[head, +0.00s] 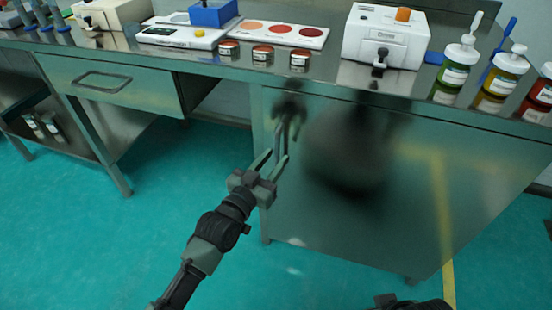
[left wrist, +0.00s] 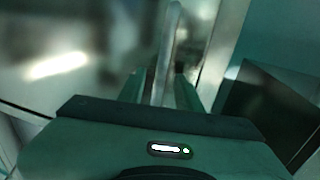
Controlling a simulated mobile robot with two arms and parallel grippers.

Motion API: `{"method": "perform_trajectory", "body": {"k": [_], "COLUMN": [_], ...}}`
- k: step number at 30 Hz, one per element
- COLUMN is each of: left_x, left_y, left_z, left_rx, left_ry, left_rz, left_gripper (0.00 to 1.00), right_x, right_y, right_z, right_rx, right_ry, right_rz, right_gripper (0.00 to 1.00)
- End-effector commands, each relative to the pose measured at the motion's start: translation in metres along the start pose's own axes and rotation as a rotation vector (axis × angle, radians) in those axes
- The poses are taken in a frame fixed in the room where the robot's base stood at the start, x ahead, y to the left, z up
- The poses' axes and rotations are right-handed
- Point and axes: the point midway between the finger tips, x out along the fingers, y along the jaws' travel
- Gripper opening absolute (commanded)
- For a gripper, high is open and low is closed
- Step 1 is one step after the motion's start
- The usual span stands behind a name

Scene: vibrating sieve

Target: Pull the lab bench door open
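The lab bench door (head: 330,225) is a large reflective metal panel under the worktop, and it looks shut. Its upright bar handle (head: 280,139) is near the door's left edge. My left gripper (head: 271,160) is at the handle's lower end with its fingers apart. In the left wrist view the handle (left wrist: 168,45) runs down between the two fingers of the gripper (left wrist: 160,90). I cannot tell whether either finger touches it. My right gripper does not show; only a dark arm part is at the head view's bottom edge.
The worktop above carries a white device (head: 386,38), small jars (head: 262,55), a colour-sample tray (head: 283,33) and bottles (head: 458,65) at the right. A drawer (head: 115,88) is left of the door. The green floor (head: 170,170) before the bench is clear.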

Motion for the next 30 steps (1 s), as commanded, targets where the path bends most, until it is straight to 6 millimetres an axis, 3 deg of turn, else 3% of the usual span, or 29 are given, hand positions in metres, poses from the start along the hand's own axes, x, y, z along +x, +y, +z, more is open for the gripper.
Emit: {"method": "perform_trajectory", "body": {"k": [6, 14, 18, 30], "left_x": [0.018, 0.020, 0.019, 0.019], "left_y": [0.000, 0.000, 0.000, 0.000], "left_z": [0.001, 0.001, 0.001, 0.001], "left_rx": [0.000, 0.001, 0.001, 0.001], "left_ry": [-0.001, -0.003, -0.002, -0.002], "left_rz": [0.000, 0.000, 0.000, -0.001], "left_gripper": [0.34, 0.34, 0.00, 0.00], "right_x": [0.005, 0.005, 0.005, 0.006], "right_y": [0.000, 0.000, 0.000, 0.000], "right_z": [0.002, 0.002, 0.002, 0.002], "right_rx": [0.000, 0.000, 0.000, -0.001], "right_ry": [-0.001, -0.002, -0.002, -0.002], "right_rz": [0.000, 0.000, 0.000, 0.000], "right_gripper": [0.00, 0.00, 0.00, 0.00]}}
